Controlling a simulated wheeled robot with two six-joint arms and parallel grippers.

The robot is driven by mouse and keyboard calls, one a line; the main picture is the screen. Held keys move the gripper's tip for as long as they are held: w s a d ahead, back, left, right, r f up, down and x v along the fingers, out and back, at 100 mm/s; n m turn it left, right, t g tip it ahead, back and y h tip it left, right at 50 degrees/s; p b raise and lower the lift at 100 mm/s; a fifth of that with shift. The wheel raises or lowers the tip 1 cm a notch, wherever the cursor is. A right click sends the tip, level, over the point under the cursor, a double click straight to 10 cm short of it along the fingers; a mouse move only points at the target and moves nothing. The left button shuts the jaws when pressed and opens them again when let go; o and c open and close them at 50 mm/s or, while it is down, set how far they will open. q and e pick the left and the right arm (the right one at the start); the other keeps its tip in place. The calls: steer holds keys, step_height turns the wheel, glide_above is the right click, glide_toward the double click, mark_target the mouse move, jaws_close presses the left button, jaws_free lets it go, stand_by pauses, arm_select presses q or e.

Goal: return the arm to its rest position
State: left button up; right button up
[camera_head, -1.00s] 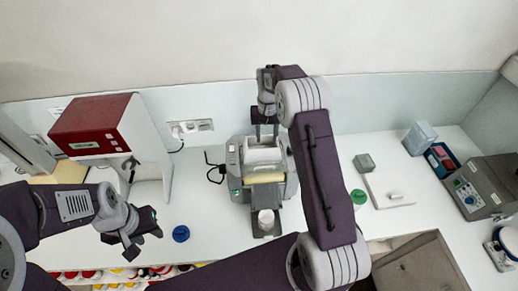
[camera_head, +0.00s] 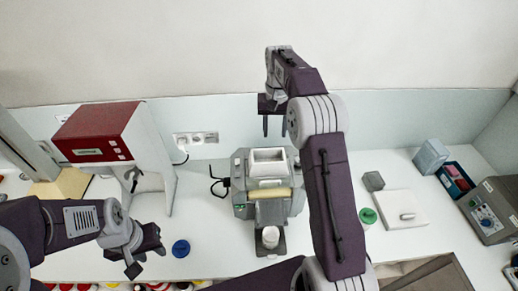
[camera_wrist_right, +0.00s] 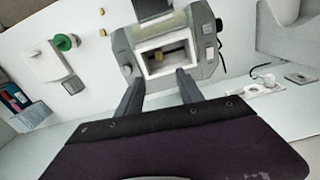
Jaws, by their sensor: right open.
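My right gripper (camera_head: 273,127) is open and empty, raised behind and above the grey mill (camera_head: 241,204) in the head view. Its two fingers point down, and in the right wrist view the open fingers (camera_wrist_right: 158,85) stand apart with the mill's square hopper (camera_wrist_right: 168,57) beyond them. The mill has a pale roller and a small white cup (camera_head: 270,237) at its front. My left gripper (camera_head: 143,256) is over the left part of the counter, near a blue cap (camera_head: 181,248). Its finger gap is not clear.
A red and white machine (camera_head: 95,133) stands at the left. To the right are a green-lidded jar (camera_head: 368,216), a white board (camera_head: 392,209), a grey block (camera_head: 373,181) and a grey control box (camera_head: 490,208). An outlet (camera_head: 196,138) is on the back wall.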

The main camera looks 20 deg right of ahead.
steer(key=shift+n, duration=0.7)
steer(key=s+a+f+b, duration=0.1)
steer(key=s+f+b, duration=0.1)
steer(key=f+b, duration=0.2)
steer(key=s+a+f+b, duration=0.2)
steer(key=s+f+b, duration=0.1)
steer(key=b, duration=0.4)
steer(key=s+a+f+b, duration=0.2)
steer(key=s+f+b, duration=0.1)
steer(key=f+b, duration=0.2)
steer(key=shift+s+a+f, duration=0.1)
steer(key=shift+a+f, duration=0.15)
steer(key=shift+f, duration=0.35)
steer(key=shift+n, duration=0.5)
steer(key=s+f+b, duration=0.2)
steer(key=s+f, duration=0.1)
steer(key=f, duration=0.1)
steer(key=s+a+f+b, duration=0.1)
steer(key=s+f+b, duration=0.1)
steer(key=s+f, duration=0.1)
steer(key=s+a+f+b, duration=0.1)
steer(key=s+f+b, duration=0.1)
steer(key=f, duration=0.3)
steer(key=shift+s, duration=0.9)
steer(key=s+f+n+t, duration=0.1)
steer(key=s+f, duration=0.5)
steer(key=f, duration=0.1)
steer(key=shift+b, duration=0.3)
